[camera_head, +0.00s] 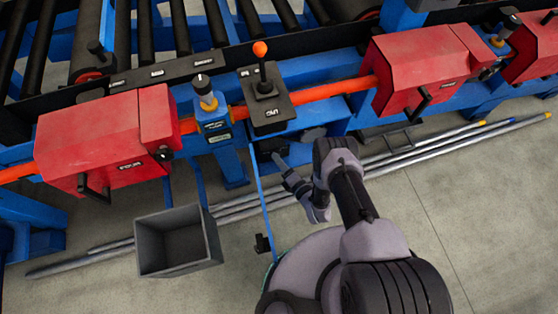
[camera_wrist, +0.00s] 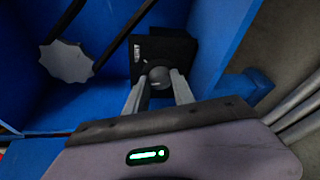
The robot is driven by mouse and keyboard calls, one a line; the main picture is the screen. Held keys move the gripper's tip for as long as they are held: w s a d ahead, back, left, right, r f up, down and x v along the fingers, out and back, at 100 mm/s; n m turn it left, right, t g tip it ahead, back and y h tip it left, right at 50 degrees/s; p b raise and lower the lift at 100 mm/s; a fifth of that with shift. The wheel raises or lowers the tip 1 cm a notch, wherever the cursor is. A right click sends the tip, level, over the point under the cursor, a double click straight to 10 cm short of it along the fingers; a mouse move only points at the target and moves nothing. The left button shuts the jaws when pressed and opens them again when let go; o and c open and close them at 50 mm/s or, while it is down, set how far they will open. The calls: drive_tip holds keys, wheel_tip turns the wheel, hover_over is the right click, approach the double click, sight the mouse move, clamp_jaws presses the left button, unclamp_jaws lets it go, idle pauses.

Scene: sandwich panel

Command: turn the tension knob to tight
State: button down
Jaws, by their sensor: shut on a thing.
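The tension knob (camera_wrist: 158,76) is a dark grey round knob on a black panel (camera_wrist: 176,49) in the wrist view. A small light mark shows low on its face. White lettering shows at the panel's left edge, too small to read. My gripper (camera_wrist: 159,80) has one finger on each side of the knob and is shut on it. In the head view my gripper (camera_head: 277,158) reaches in below the blue frame, at a dark box (camera_head: 268,147). The knob cannot be made out there.
A grey lobed handwheel (camera_wrist: 66,61) is left of the panel, between blue walls. In the head view an orange-tipped lever (camera_head: 261,65) stands above, between red housings (camera_head: 100,140) on an orange bar. A grey bin (camera_head: 177,240) and long pipes (camera_head: 455,139) are on the floor.

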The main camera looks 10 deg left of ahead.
drive_tip(key=shift+f+m+y, duration=0.15)
drive_tip(key=shift+m+y, duration=0.25)
drive_tip(key=shift+m, duration=0.6)
drive_tip(key=shift+w+m+t+y+b, duration=0.1)
drive_tip(key=shift+m+t+y+b, duration=0.25)
drive_tip(key=shift+m+b, duration=0.55)
drive_tip(key=shift+m, duration=0.3)
drive_tip(key=c, duration=1.1)
unclamp_jaws()
drive_tip(key=shift+o, duration=0.2)
